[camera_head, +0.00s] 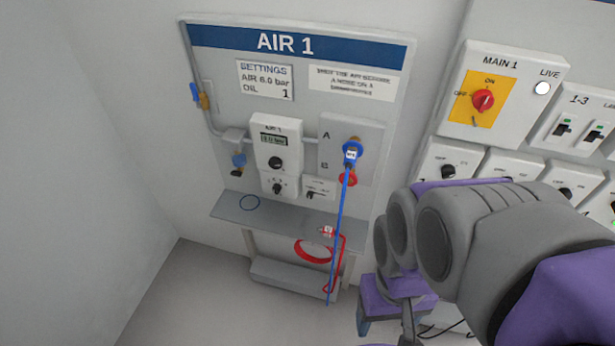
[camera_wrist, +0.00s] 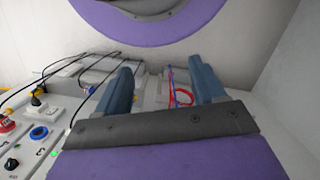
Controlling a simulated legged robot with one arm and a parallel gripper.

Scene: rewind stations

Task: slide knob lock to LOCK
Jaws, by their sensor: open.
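The AIR 1 panel (camera_head: 305,125) stands on the left in the head view. Its white regulator unit (camera_head: 276,145) has a small display and a black knob (camera_head: 276,163). A second dark knob (camera_head: 277,187) sits below. Beside it is a small white box (camera_head: 320,186) with a dark slider-like part at its left; its label is too small to read, so I cannot tell if it is the knob lock or how it is set. My gripper (camera_wrist: 162,85) is open and empty in the wrist view, well apart from the panel.
A blue hose (camera_head: 339,230) hangs from the blue coupling (camera_head: 352,152). The MAIN 1 switch panel (camera_head: 500,95) is at the right. The floor at left is clear.

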